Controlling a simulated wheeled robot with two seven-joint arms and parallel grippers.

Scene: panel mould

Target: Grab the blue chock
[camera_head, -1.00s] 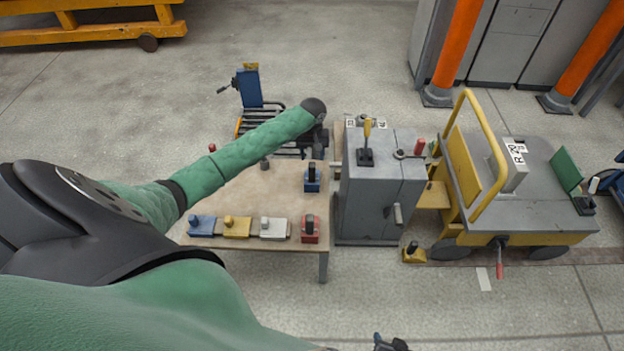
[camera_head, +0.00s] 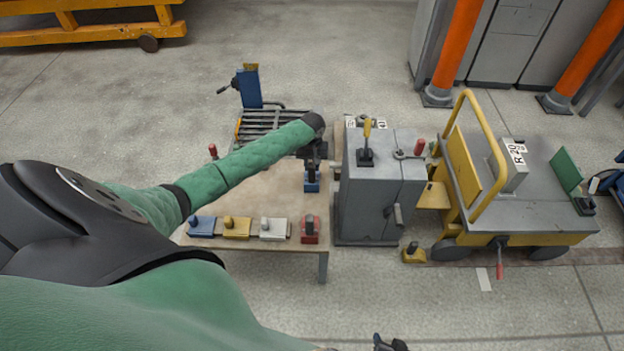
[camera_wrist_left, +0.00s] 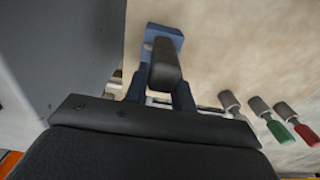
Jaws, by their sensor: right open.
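The blue chock (camera_head: 312,187) with its upright black handle stands on the wooden table near its right side. My left gripper (camera_head: 312,162) is right over it and partly hides it. In the left wrist view the chock's blue base (camera_wrist_left: 165,34) lies beyond the fingers, and its black handle (camera_wrist_left: 165,65) is between the fingers of my left gripper (camera_wrist_left: 161,85). I cannot tell whether the fingers press on the handle. My right gripper (camera_head: 390,343) shows only slightly at the bottom edge, open and away from the table.
A row of blue (camera_head: 201,226), yellow (camera_head: 237,228), white (camera_head: 273,229) and red (camera_head: 310,230) blocks lines the table's front edge. A grey machine box (camera_head: 375,195) stands close to the right. Green (camera_wrist_left: 279,130) and red (camera_wrist_left: 305,133) handled items show in the wrist view.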

